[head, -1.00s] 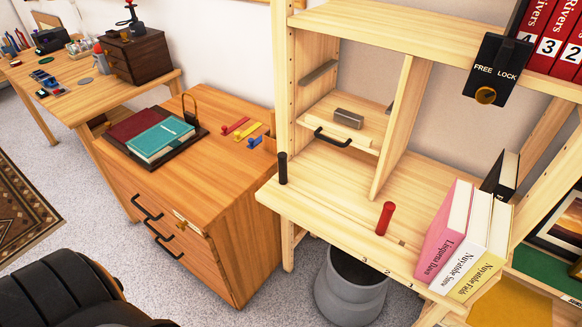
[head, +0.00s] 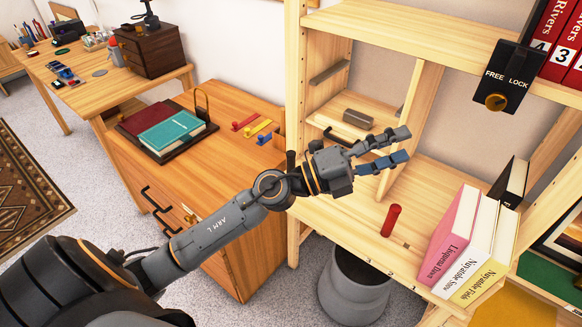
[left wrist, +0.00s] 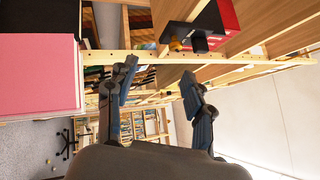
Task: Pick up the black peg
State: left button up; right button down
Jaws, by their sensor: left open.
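My right gripper is not in view.
A red peg (head: 391,220) stands upright on the same board. Upright books (head: 460,230) stand at its right. A small drawer (head: 350,130) with a grey block is behind my gripper. A divider (head: 412,125) rises mid-shelf. A grey bin (head: 355,290) stands below.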

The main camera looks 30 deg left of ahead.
pick_arm(q)
notch_tip(320, 180, down, 3)
jog(key=d+m+g, duration=0.2)
jog(key=m+g, duration=0.2)
jog(key=m, duration=0.1)
jog(key=m+g+y, duration=0.1)
jog(key=g+y, duration=0.5)
jog(key=y, duration=1)
send_near(290, 163)
jog(key=shift+g, duration=0.3)
jog(key=x, duration=0.4)
jog(key=p+x, duration=0.1)
jog(key=x, duration=0.1)
jog(key=shift+w+f, duration=0.25)
jog(key=shift+w, duration=0.2)
jog(key=shift+a+p+x, duration=0.15)
jog(key=shift+p+x, duration=0.15)
jog(key=shift+x, duration=1.25)
jog(key=shift+a+p+x, duration=0.1)
jog(key=shift+p+x, duration=0.2)
jog(key=shift+x, duration=1.25)
jog(key=shift+c, duration=0.4)
grip_shut()
